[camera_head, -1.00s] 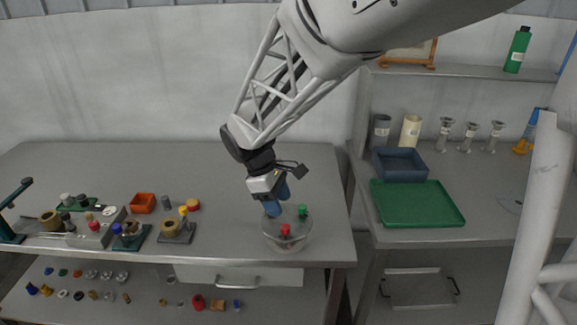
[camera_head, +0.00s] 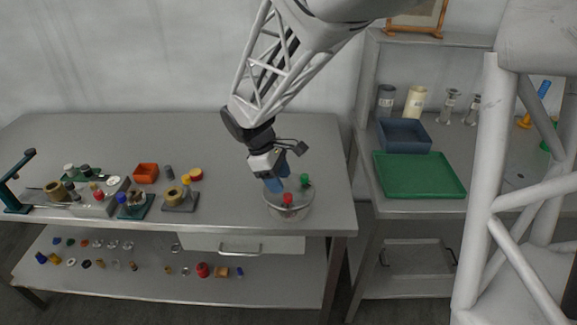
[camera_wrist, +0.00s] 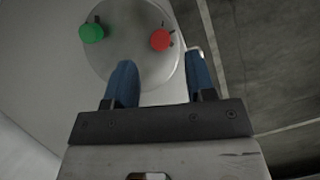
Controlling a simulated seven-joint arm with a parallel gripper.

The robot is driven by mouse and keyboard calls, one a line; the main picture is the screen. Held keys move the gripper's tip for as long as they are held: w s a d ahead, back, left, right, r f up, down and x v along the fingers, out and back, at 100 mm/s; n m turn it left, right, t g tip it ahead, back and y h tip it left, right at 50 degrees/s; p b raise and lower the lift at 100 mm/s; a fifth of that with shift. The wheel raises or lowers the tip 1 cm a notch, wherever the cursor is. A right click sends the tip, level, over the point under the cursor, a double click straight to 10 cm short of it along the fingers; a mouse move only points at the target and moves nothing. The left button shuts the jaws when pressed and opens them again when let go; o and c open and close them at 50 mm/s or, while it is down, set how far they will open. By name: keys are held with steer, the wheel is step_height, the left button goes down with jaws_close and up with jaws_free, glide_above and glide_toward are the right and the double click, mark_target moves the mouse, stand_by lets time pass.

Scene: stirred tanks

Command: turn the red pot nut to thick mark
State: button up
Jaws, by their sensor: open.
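The red pot nut (camera_head: 287,199) sits on top of a clear round tank (camera_head: 290,213) near the bench's front right. It also shows in the wrist view (camera_wrist: 160,40), with small dark marks beside it that are too small to read. A green nut (camera_wrist: 92,33) is on the same lid to its left; it also shows in the head view (camera_head: 305,181). My gripper (camera_head: 278,181) has blue fingers, open and empty, close above the tank. In the wrist view my gripper (camera_wrist: 161,65) has its fingertips to either side of the red nut's line, apparently short of it.
An orange bin (camera_head: 146,173), a yellow-lidded pot (camera_head: 195,175) and several small fixtures stand on the bench to the left. A green tray (camera_head: 420,176) and a blue-grey bin (camera_head: 404,134) are on the right bench. The bench between the fixtures and tank is clear.

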mark_target(288, 195)
steer(key=shift+x, duration=2.7)
steer(key=c, duration=0.9)
